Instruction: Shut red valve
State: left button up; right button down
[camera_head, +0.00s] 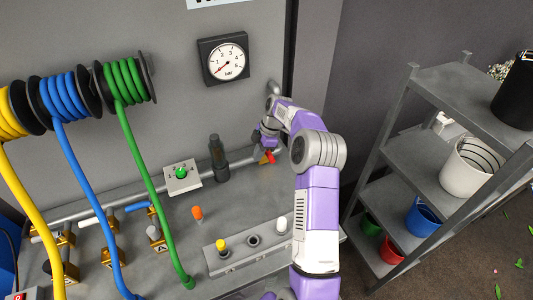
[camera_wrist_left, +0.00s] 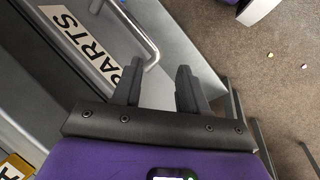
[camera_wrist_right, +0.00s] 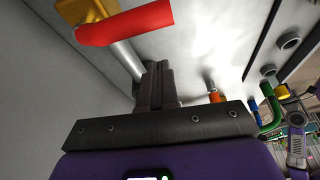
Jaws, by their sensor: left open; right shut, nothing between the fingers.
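The red valve's handle (camera_head: 270,157) shows at the back of the bench in the head view, partly hidden by my right arm and gripper (camera_head: 264,137). In the right wrist view the red handle (camera_wrist_right: 130,22) is a thick lever on a yellow valve body (camera_wrist_right: 90,10), on a grey pipe (camera_wrist_right: 126,58). My right gripper (camera_wrist_right: 157,72) is shut and empty, its fingertips below the handle in that picture, apparently apart from it. My left gripper (camera_wrist_left: 159,76) is open and empty, away from the bench, and is out of the head view.
A pressure gauge (camera_head: 223,58) hangs on the wall. A shelf rack (camera_head: 420,165) is at the right. A metal handle (camera_wrist_left: 140,30) is near my left gripper.

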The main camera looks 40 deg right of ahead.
jog(key=w+p+v, duration=0.1)
jog(key=v, duration=0.8)
jog(key=shift+s+r+p, duration=0.25)
jog(key=shift+r+p, duration=0.05)
jog(key=shift+r, duration=0.2)
jog(key=shift+a, duration=0.2)
